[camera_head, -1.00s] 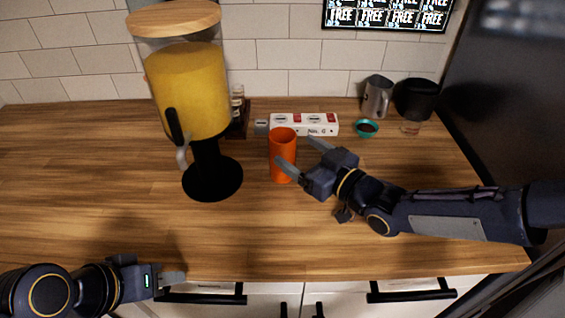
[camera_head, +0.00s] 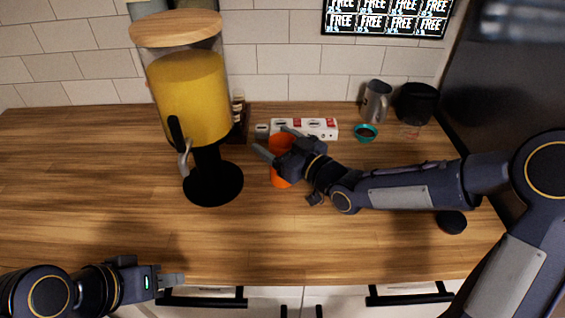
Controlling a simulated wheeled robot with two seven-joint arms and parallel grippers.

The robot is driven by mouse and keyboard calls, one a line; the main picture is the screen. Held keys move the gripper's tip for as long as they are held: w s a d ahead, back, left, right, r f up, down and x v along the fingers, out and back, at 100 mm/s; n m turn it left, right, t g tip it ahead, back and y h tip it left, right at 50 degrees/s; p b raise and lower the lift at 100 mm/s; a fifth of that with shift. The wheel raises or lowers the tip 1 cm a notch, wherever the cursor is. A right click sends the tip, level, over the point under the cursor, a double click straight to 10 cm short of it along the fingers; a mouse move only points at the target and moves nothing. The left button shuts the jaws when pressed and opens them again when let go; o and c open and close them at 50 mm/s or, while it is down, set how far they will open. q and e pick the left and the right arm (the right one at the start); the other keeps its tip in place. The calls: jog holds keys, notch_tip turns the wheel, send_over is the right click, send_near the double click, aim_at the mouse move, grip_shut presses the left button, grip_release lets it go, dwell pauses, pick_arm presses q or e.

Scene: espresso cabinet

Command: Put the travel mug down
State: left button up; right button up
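An orange mug (camera_head: 282,182), which I take to be the travel mug, stands upright on the wooden counter (camera_head: 90,180), right of the juice dispenser. My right gripper (camera_head: 274,142) is at its upper part, with one finger on the near-left side and the other toward the back. The fingers are spread with the mug between them. The gripper's body hides the mug's middle and right side, and contact cannot be told. My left gripper (camera_head: 172,281) is low at the left, by the counter's front edge. Its fingers are seen side-on, and nothing shows in it.
The yellow juice dispenser (camera_head: 190,95) stands close left of the mug. A white box-like strip (camera_head: 318,128) lies behind it. A teal cup (camera_head: 365,134), metal pitcher (camera_head: 375,102) and black container (camera_head: 415,100) stand back right. A dark disc (camera_head: 452,222) lies right. The left counter is clear.

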grip_shut()
jog(key=shift+r, duration=0.1)
